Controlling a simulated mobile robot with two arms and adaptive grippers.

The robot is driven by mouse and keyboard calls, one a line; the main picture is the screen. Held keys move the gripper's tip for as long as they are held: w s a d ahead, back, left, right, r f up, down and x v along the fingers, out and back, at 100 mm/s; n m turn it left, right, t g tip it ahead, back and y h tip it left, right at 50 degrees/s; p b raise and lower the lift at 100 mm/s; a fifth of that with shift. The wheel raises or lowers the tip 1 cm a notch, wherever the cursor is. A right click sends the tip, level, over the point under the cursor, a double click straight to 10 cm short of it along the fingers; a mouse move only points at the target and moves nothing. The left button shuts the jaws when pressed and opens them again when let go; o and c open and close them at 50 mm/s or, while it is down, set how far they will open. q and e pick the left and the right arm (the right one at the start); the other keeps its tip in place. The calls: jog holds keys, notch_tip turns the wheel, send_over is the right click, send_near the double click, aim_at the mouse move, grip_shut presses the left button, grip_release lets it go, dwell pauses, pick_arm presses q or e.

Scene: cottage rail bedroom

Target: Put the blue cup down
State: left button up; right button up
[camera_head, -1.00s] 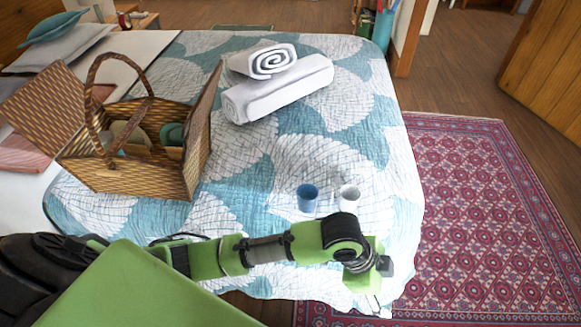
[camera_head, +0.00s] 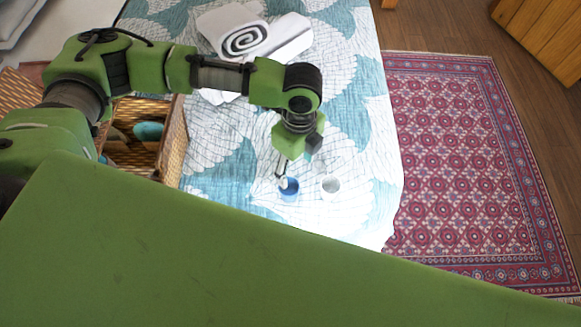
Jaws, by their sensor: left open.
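The blue cup (camera_head: 290,193) stands upright on the bed's quilt. My left gripper (camera_head: 283,180) reaches down over it from above and is open. One of its fingers overlaps the cup's mouth in the picture, and I cannot tell whether it touches the cup. The gripper's lower part is partly hidden by its own body. A white cup (camera_head: 331,187) stands upright just to the right of the blue one. My right gripper is not in view.
The bed (camera_head: 225,160) has a blue and white patterned quilt. Rolled white towels (camera_head: 285,38) lie behind the cups. A wicker picnic basket (camera_head: 172,150) stands at the left, partly hidden by my arm. A red patterned rug (camera_head: 460,160) covers the floor at the right.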

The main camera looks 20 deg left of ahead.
pick_arm(q)
jog(key=f, duration=0.2)
jog(key=a+f, duration=0.1)
jog(key=f, duration=0.4)
jog(key=shift+s+a+f+p, duration=0.1)
jog(key=shift+a+f+p, duration=0.05)
jog(key=shift+f+p, duration=0.25)
jog(key=p, duration=0.1)
send_over(289, 194)
notch_tip(289, 194, down, 4)
jog(key=shift+f, duration=0.6)
jog(key=c, duration=1.4)
jog(key=shift+o, duration=0.2)
jog(key=shift+r, duration=0.15)
